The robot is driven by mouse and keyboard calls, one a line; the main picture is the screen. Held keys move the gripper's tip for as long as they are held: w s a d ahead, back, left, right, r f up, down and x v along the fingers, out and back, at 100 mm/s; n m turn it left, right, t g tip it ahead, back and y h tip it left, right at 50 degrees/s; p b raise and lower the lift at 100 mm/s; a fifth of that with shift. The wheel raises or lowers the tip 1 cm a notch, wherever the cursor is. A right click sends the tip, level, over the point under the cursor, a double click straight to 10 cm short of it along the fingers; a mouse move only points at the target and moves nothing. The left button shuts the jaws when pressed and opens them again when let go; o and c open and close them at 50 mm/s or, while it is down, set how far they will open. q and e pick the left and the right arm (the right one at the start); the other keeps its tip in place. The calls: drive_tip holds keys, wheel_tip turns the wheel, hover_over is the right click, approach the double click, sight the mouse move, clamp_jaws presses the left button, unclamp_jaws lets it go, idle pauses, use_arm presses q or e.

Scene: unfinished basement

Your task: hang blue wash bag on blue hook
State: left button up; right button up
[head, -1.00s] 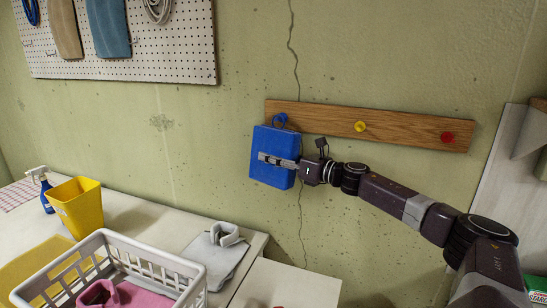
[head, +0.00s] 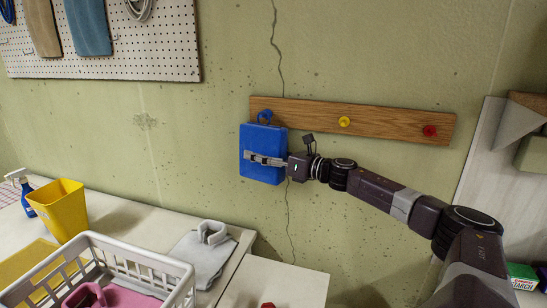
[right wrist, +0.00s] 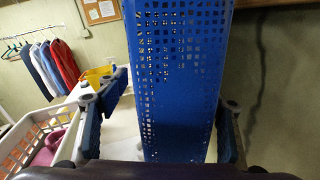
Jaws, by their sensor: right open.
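The blue wash bag (head: 262,140) is upright against the wall at the left end of the wooden rail, with a blue loop (head: 264,115) at its top. The loop is at the blue hook's place; hook and loop blend, so I cannot see clearly how they meet. My right gripper (head: 250,157) is at the bag's middle, coming from the right. In the right wrist view the perforated bag (right wrist: 180,85) stands between the two open fingers, with gaps visible at both sides. My left gripper is not in view.
The wooden rail (head: 390,122) also carries a yellow hook (head: 344,122) and a red hook (head: 430,131). Below are a white basket (head: 150,262), a yellow bin (head: 62,208), a spray bottle (head: 20,186) and a folded grey cloth (head: 200,262) on white tables.

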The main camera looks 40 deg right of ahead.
drive_tip(key=shift+v, duration=2.7)
drive_tip(key=shift+s, duration=0.65)
drive_tip(key=shift+d, duration=0.1)
